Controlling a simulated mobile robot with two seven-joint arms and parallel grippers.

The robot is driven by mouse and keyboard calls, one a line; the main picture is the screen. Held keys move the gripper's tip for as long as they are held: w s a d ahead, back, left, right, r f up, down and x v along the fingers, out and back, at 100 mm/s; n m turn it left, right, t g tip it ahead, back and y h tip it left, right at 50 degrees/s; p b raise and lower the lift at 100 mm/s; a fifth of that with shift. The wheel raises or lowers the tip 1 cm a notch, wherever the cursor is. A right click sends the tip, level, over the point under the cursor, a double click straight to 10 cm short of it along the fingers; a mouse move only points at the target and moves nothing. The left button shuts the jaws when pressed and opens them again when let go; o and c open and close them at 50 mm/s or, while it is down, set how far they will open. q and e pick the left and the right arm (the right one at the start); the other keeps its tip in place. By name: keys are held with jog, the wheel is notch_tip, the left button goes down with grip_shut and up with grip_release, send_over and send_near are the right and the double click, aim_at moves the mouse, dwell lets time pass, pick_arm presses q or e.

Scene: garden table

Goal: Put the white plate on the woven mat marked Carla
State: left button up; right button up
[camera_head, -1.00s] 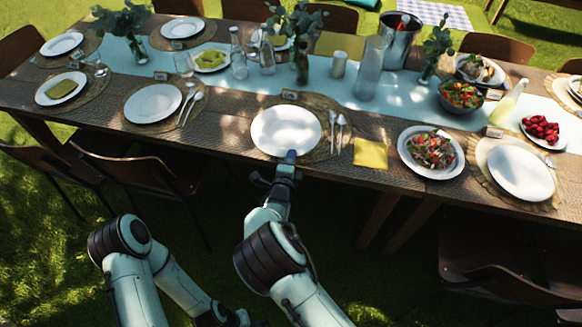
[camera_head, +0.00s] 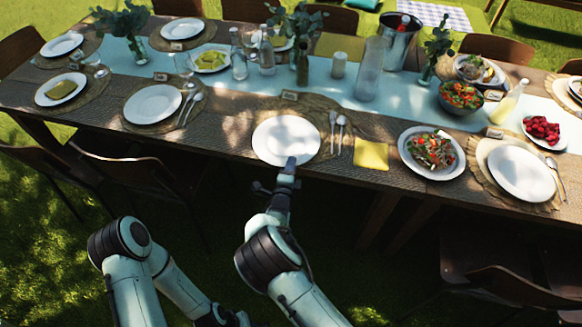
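The white plate (camera_head: 286,138) is at the table's near edge in the middle of the head view, overlapping the near part of a round woven mat (camera_head: 322,108). My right gripper (camera_head: 290,163) is at the plate's near rim and appears shut on it; its fingertips are small and dark. I cannot tell whether the plate is lifted clear of the mat. A name card (camera_head: 290,95) stands behind this mat, its writing too small to read. My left arm is low at the left; its gripper is out of frame.
Other white plates lie on mats at left (camera_head: 152,104) and right (camera_head: 521,172). A fork and spoon (camera_head: 337,132), a yellow napkin (camera_head: 371,154) and a salad plate (camera_head: 431,152) are right of the held plate. Bottles (camera_head: 369,68) stand behind. Chairs (camera_head: 130,172) line the near side.

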jog(key=v, duration=1.2)
dwell(0.3)
